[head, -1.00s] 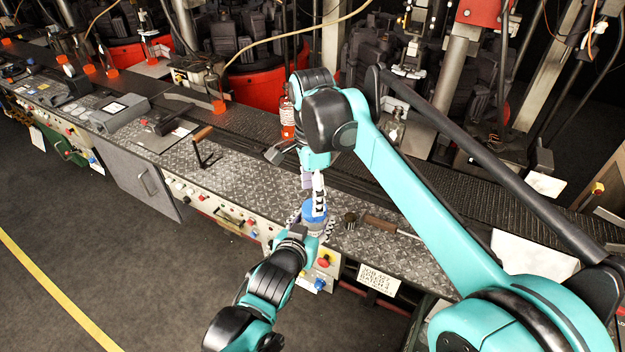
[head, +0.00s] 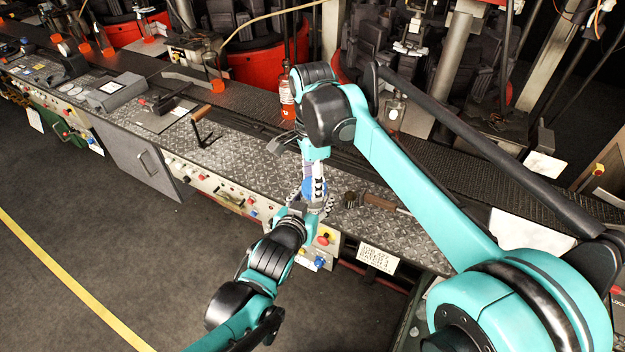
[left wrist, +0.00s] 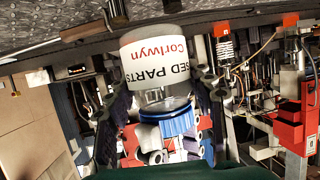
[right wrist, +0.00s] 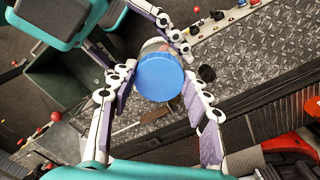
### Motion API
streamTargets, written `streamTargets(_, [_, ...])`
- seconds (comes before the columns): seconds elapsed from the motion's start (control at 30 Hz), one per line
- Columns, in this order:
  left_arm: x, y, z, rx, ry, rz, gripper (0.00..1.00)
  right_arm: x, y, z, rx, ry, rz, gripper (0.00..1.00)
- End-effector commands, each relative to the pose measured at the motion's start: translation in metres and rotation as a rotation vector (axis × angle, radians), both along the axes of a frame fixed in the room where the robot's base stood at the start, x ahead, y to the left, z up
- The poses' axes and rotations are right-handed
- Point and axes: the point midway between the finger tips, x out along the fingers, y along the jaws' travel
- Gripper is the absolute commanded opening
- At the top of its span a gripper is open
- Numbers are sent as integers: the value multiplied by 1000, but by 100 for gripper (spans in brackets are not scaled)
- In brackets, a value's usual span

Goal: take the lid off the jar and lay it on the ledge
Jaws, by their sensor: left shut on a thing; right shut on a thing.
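The jar (left wrist: 158,48) has a white label with black and red lettering, upside down in the left wrist view. My left gripper (head: 310,210) is shut on it, one finger on each side. The blue lid (right wrist: 160,77) sits at the jar's mouth; it also shows in the head view (head: 311,188). I cannot tell whether it is loose. My right gripper (right wrist: 158,84) is shut on the lid, with its purple pads at the sides. The diamond-plate ledge (head: 255,160) lies behind both grippers. The jar is mostly hidden in the head view.
A brush-like tool (head: 380,202) and a small dark round piece (head: 350,200) lie on the ledge to the right. A wooden-handled tool (head: 201,113) lies to the left. Buttons line the front panel. Bare plate shows between the tools.

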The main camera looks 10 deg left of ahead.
Motion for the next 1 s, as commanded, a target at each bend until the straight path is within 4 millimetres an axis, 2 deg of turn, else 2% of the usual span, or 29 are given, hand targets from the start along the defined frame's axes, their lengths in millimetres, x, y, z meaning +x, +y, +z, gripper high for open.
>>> streamTargets(0.17, [-2,-2,0,-2,-4,-5,0,4,1,-1,6,-12,227,13])
streamTargets(1.0, [-2,-3,1,-3,-6,-9,0,-1,-2,0,28,-11,2261,13])
